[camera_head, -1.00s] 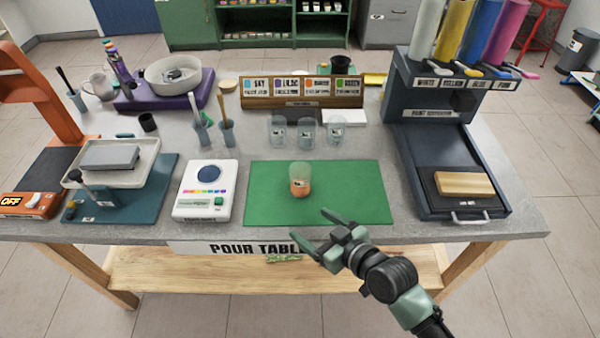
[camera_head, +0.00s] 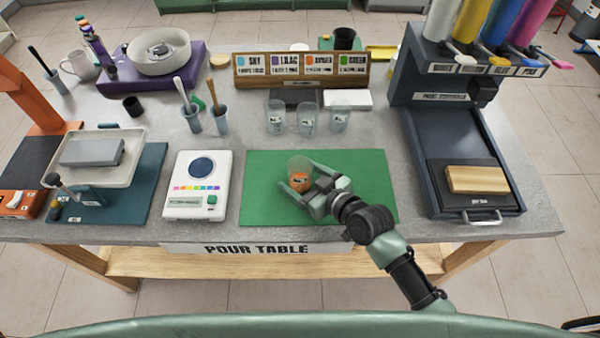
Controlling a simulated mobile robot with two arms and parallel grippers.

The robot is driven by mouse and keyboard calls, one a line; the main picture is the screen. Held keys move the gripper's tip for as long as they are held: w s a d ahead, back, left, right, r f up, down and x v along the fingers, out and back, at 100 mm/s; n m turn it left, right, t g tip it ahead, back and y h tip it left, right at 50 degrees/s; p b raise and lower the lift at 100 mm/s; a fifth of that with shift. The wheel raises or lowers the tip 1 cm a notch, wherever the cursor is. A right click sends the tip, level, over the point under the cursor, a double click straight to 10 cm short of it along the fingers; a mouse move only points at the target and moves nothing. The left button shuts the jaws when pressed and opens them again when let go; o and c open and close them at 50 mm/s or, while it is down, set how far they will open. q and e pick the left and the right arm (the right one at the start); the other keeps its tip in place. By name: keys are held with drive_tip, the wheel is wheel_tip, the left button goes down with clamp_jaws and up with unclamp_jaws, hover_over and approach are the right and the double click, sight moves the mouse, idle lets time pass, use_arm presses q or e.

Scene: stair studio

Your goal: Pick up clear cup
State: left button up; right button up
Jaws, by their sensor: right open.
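A clear cup (camera_head: 299,165) with orange contents in its lower part stands upright on the green mat (camera_head: 360,178). My right gripper (camera_head: 296,178) is open, with its fingers reaching to the cup from the right, one on the far side and one on the near side. I cannot tell whether the fingers touch the cup. Several more clear cups stand in a row behind the mat: one on the left (camera_head: 276,116), one in the middle (camera_head: 307,117) and one on the right (camera_head: 340,116). My left gripper is not in view.
A white scale-like device (camera_head: 196,183) stands left of the mat. A dark paint dispenser (camera_head: 440,130) with a tray holding a wooden block (camera_head: 477,180) stands at right. A wooden label rack (camera_head: 300,70) stands behind the cups. The mat's right part is clear.

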sight(294, 172)
drive_tip(key=x, duration=0.2)
drive_tip(key=shift+w+a, duration=0.25)
drive_tip(key=shift+w, duration=0.1)
drive_tip(key=shift+w+a+f, duration=0.2)
drive_tip(key=shift+w, duration=0.05)
drive_tip(key=c, duration=1.5)
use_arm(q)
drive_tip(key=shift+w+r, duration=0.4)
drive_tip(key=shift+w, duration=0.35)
